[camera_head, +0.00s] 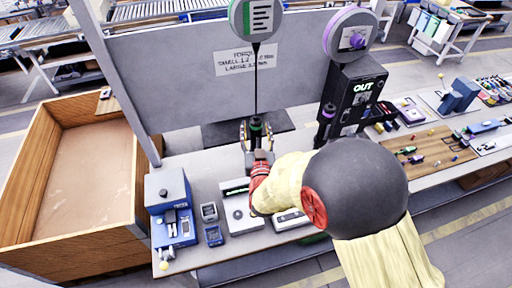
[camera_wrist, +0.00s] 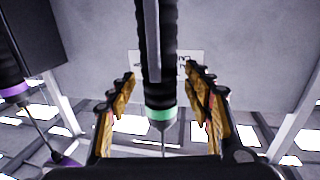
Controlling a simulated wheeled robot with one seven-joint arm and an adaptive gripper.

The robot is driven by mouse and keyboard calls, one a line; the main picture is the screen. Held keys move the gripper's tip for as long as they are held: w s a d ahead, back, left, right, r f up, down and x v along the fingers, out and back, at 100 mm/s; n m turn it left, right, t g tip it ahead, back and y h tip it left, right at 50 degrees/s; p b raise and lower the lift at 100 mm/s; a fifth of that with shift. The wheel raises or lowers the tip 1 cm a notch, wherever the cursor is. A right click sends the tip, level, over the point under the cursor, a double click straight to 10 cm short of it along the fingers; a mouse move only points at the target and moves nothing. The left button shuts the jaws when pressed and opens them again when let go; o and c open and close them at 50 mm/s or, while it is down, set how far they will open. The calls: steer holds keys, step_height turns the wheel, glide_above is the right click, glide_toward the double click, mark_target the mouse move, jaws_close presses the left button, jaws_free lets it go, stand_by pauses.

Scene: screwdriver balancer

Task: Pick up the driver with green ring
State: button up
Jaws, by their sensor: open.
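The driver with the green ring (camera_head: 256,124) is black and hangs upright on a cable from a round balancer (camera_head: 257,17) with a green rim. In the wrist view the green-ring driver (camera_wrist: 157,60) stands between the two fingers, with its green ring low and its bit pointing down. My gripper (camera_wrist: 161,92) is open around the driver, with a visible gap on each side. In the head view my gripper (camera_head: 256,135) is at the driver, partly hidden by my wrist.
A driver with a purple ring (camera_wrist: 14,85) hangs at the left in the wrist view, under a purple-rimmed balancer (camera_head: 350,36). A black box marked OUT (camera_head: 355,92) stands at right. A blue vise (camera_head: 170,205) and grey panel (camera_head: 200,80) are near.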

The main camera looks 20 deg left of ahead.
steer(key=shift+c, duration=0.5)
steer(key=c, duration=1.1)
jaws_close()
steer(key=shift+r, duration=0.1)
